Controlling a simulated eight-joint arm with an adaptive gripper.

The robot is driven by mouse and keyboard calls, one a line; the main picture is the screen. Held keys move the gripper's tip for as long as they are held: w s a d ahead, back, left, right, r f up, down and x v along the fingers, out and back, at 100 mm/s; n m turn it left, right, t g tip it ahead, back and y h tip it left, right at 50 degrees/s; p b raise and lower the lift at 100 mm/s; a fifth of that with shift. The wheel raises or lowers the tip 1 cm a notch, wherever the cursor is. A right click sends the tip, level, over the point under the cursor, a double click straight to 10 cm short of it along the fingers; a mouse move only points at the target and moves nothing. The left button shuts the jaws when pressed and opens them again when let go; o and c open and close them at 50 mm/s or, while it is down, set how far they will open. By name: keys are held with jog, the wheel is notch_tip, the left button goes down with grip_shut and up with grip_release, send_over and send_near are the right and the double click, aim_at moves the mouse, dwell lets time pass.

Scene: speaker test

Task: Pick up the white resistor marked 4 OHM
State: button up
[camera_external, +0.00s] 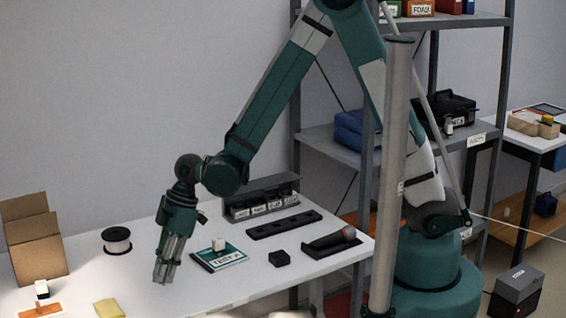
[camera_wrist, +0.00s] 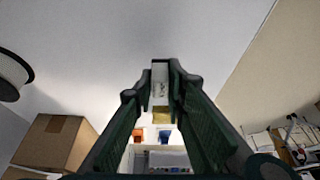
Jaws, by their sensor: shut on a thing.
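In the wrist view my gripper (camera_wrist: 161,84) is shut on a small white block (camera_wrist: 160,76) with faint dark marks, which I take to be the resistor; its lettering is too small to read. The block sits between the two dark green fingertips. In the external view my gripper (camera_external: 164,272) points down above the front of the white table, left of a green booklet. The held block is hard to make out there.
An open cardboard box (camera_external: 35,245) and a wire spool (camera_external: 117,241) stand at the left. A yellow pad (camera_external: 109,308) lies at the front edge. A black rack (camera_external: 284,224), a labelled bin row (camera_external: 262,205) and a small black block (camera_external: 280,258) lie right of my gripper.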

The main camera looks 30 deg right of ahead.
notch_tip(320, 180, up, 8)
jog(key=shift+r+p, duration=0.1)
jog(key=shift+p, duration=0.8)
